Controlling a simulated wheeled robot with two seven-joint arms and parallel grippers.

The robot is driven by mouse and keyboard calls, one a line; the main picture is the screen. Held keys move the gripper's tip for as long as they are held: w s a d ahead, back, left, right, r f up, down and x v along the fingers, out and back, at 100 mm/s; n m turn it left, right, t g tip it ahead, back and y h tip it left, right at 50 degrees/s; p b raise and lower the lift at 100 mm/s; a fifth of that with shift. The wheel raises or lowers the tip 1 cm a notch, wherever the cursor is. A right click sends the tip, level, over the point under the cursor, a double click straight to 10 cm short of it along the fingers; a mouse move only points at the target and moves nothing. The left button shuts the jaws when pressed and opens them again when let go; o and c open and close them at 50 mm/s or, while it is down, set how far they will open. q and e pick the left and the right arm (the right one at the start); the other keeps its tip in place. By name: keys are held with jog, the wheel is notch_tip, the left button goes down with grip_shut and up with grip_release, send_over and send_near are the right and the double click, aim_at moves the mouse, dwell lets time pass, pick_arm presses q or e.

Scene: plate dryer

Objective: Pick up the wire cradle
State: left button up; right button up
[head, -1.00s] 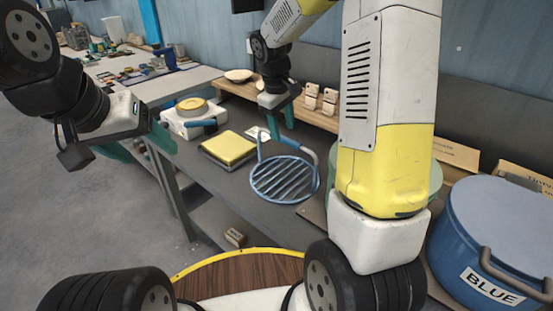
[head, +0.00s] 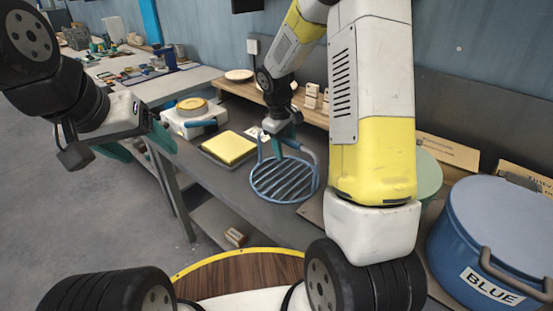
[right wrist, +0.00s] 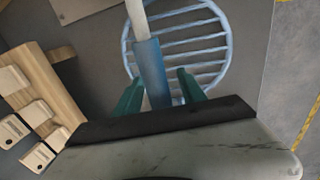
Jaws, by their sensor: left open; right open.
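The wire cradle (head: 284,181) is a round blue rack of parallel bars with a raised handle, lying on the dark bench. In the right wrist view its bars (right wrist: 195,42) show beyond my fingers, and its blue handle grip (right wrist: 150,68) lies between my two green fingertips. My right gripper (head: 284,143) is open at the cradle's handle, at the rack's far side; it also shows in the right wrist view (right wrist: 158,92). Whether a finger touches the grip I cannot tell. My left gripper (head: 142,142) is open and empty, out to the left, away from the cradle.
A yellow block on a grey tray (head: 229,148) lies left of the cradle. A white device with a yellow round top (head: 193,106) stands beyond it. A blue pot labelled BLUE (head: 490,240) stands at right. A wooden shelf (head: 318,114) with small white blocks runs along the wall.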

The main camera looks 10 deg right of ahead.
jog(key=shift+f, duration=0.25)
dwell(0.4)
grip_shut()
